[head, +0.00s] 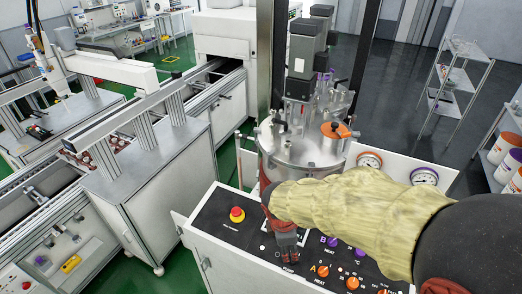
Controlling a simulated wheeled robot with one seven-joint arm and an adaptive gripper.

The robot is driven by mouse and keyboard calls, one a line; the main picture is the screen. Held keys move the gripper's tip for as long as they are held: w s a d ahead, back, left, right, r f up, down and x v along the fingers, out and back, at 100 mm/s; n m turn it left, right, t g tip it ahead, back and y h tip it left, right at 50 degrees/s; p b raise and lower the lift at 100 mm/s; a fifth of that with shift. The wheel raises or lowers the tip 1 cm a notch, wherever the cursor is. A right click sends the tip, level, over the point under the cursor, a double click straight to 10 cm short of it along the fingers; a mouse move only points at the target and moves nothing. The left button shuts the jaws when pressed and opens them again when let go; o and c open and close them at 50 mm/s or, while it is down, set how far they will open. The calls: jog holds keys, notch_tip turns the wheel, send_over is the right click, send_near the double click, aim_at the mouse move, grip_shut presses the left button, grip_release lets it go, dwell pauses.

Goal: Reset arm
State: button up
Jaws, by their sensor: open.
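My arm, in a yellow sleeve, comes in from the right edge and reaches left across the control panel (215,215). My gripper (287,250) is at its end, dark grey, pointing down over the middle of the panel. It is open, with nothing seen in it. I cannot tell whether its fingertips touch the panel. The red emergency button (237,214) on its yellow base is to the left of my gripper. Orange knobs (321,271) and purple knobs (332,241) lie to its right. My sleeve hides part of the panel.
Right behind my arm stands a metal mixing vessel (290,150) with tall grey motors (302,50). Two round gauges (424,176) are close beyond the sleeve. A conveyor line (40,200) runs at the left. Green floor (228,165) shows between it and the panel.

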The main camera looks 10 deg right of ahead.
jog(key=s+d+f+m+t+y+b, duration=0.1)
jog(key=s+m+t+b, duration=0.1)
jog(key=s+m+b, duration=0.4)
jog(key=s+d+f+m+t+y+b, duration=0.1)
jog(key=s+m+t+b, duration=0.1)
jog(key=s+m+b, duration=0.4)
jog(key=m+b, duration=0.4)
jog(key=b, duration=0.6)
jog(key=shift+s+d+m, duration=0.25)
jog(key=shift+d+m, duration=0.05)
jog(key=shift+m, duration=0.1)
